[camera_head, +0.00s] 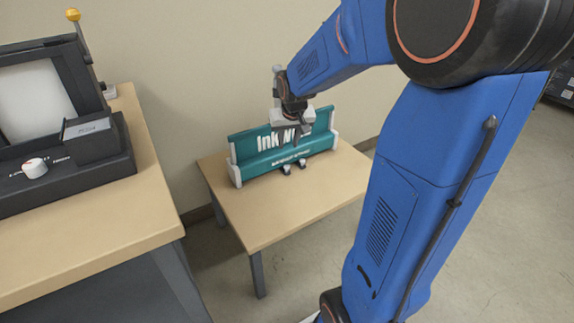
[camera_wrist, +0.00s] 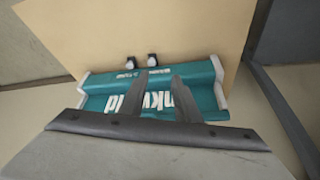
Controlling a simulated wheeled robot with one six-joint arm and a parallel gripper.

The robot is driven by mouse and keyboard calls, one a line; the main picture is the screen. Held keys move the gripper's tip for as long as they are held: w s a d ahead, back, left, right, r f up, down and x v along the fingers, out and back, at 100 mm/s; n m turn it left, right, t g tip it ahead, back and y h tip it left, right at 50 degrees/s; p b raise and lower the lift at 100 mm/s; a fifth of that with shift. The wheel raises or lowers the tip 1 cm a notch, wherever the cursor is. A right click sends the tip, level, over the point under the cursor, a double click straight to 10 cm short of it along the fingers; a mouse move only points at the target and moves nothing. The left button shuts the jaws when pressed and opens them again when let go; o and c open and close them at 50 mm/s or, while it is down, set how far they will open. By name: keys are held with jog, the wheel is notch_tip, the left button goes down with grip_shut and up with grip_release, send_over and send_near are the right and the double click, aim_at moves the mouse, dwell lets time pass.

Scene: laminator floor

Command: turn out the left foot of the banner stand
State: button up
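The banner stand (camera_head: 255,154) is a teal panel with a teal base and white end caps. It stands on a low wooden table, and its upside-down lettering shows in the wrist view (camera_wrist: 207,97). Two small dark-and-light feet stick out at its front edge. The left foot (camera_head: 287,169) appears as the right-hand one in the wrist view (camera_wrist: 152,59). The other foot (camera_head: 302,163) is beside it, also seen in the wrist view (camera_wrist: 130,62). My gripper (camera_head: 296,139) is above the stand, its fingers (camera_wrist: 160,82) apart and empty. The fingers hide part of the lettering.
The low table (camera_head: 262,219) has bare top in front of the stand. A wall (camera_head: 185,95) rises close behind it. At the left, a higher table (camera_head: 110,220) carries a black machine (camera_head: 75,175) with a white knob. Open floor (camera_head: 490,220) lies to the right.

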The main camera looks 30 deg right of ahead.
send_near(287, 166)
jog(key=shift+m, duration=0.4)
jog(key=x, duration=0.7)
jog(key=shift+w+f, duration=0.1)
jog(key=shift+f, duration=0.3)
grip_shut()
